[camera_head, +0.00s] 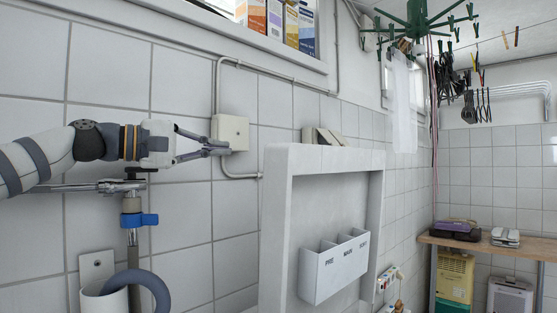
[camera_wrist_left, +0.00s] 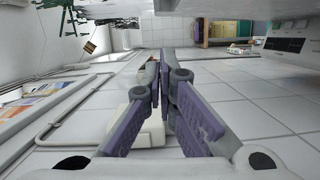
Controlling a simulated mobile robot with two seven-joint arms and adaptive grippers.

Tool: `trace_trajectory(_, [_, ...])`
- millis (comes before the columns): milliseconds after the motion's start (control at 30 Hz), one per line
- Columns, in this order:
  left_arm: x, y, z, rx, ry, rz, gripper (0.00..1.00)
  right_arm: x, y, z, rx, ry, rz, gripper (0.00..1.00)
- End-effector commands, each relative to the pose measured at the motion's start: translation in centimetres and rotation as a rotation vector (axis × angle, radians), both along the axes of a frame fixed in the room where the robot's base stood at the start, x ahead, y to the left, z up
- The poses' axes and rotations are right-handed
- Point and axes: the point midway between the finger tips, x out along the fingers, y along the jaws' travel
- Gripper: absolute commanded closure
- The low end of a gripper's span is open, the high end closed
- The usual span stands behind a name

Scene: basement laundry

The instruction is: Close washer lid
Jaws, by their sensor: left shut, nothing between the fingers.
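The washer lid (camera_head: 273,230) stands upright, raised open, in the middle of the head view. It is a thick white frame with a recessed inner face. A white dispenser with three labelled compartments (camera_head: 330,268) is fixed to that face. The washer body below is out of the head view. My left gripper (camera_head: 226,149) is left of the lid and near its top edge height, close to the tiled wall. Its fingers are shut and empty, apart from the lid. The fingers also show in the left wrist view (camera_wrist_left: 167,56). My right gripper is not in view.
A beige wall box (camera_head: 231,131) with a conduit is by my left fingertips. A pipe with a blue valve (camera_head: 139,220) stands below my left arm. A wooden shelf (camera_head: 490,245) is at the far right. A green clothes hanger (camera_head: 418,22) hangs above.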

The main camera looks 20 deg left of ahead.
Motion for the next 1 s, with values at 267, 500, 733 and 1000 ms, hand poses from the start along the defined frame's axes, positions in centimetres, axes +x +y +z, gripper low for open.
trace_trajectory(267, [4.2, -3.0, -0.7, 0.003, 0.008, -0.002, 1.00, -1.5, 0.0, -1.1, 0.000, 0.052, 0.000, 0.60])
trace_trajectory(500, [8.2, -6.1, -0.6, 0.002, 0.003, -0.002, 1.00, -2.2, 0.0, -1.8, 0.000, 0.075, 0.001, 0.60])
trace_trajectory(733, [6.3, -9.1, 0.3, 0.003, -0.009, -0.003, 1.00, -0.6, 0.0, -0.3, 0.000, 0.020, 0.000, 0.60])
trace_trajectory(1000, [6.3, -9.6, -0.4, 0.002, -0.003, 0.000, 1.00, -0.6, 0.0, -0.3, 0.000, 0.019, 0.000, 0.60])
